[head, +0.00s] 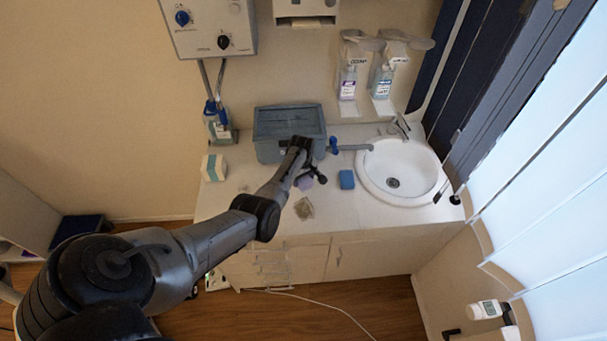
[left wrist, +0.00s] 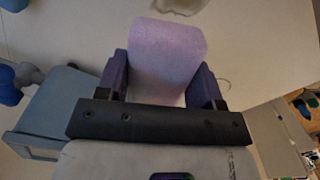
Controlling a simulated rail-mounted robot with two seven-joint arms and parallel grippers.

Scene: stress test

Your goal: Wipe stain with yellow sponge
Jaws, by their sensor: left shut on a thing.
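My left gripper (head: 311,176) is over the white counter, shut on a lilac sponge (head: 304,183). In the left wrist view the sponge (left wrist: 167,50) sits between the two dark fingers (left wrist: 165,85). I see no yellow sponge in either view; the held one looks lilac. A greyish-brown stain (head: 304,208) lies on the counter near its front edge, just in front of the held sponge. A pale patch (left wrist: 182,5) at the top edge of the left wrist view may be this stain. Whether the sponge touches the counter is unclear. My right gripper is not in view.
A blue sponge (head: 347,179) lies right of the gripper, beside the white sink (head: 372,184). A grey-blue bin (head: 277,123) stands behind the gripper. A white and teal object (head: 213,167) is on the left. The counter (head: 246,203) left of the stain is clear.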

